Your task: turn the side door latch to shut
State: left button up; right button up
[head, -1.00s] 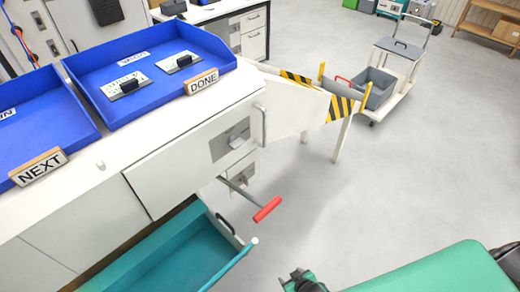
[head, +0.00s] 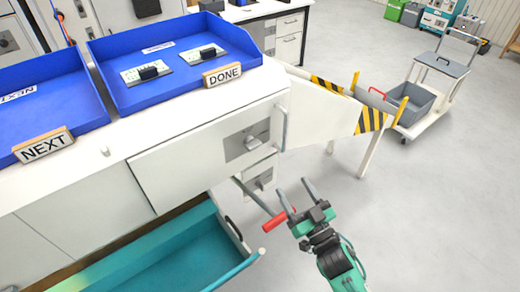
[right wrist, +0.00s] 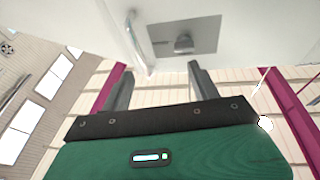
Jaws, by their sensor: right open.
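The side door (head: 180,170) is a white panel on the bench side and looks closed. Its latch (head: 252,141) is a grey knob on a grey plate near the panel's right end. The latch also shows in the right wrist view (right wrist: 184,42), ahead of the fingers at the top. My right gripper (head: 293,182) is open and empty, below and right of the latch in the head view and apart from it. Its two fingers (right wrist: 160,68) point toward the latch plate in the right wrist view. My left gripper is not in view.
A rod with a red handle (head: 275,222) sticks out near my right gripper. An open teal drawer (head: 180,250) lies below. A vertical bar handle (head: 282,125) stands right of the latch. A second latch plate (head: 262,177) is lower.

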aim_at(257, 148)
jog(key=w+a+r+y+p, duration=0.1)
jog(key=w+a+r, duration=0.1)
jog(key=w+a, duration=0.1)
jog(key=w+a+r+n+y+p, duration=0.1)
jog(key=w+a+r, duration=0.1)
jog(key=a, duration=0.1)
jog(key=w+a+r+n+y+p, duration=0.1)
jog(key=w+a+r, duration=0.1)
jog(key=w+a, duration=0.1)
jog(key=shift+w+g+y+p, duration=0.3)
jog(key=shift+p, duration=0.1)
jog(key=shift+w+a+r, duration=0.15)
jog(key=shift+w+a, duration=0.3)
jog(key=c, duration=1)
jog(key=shift+o, duration=0.2)
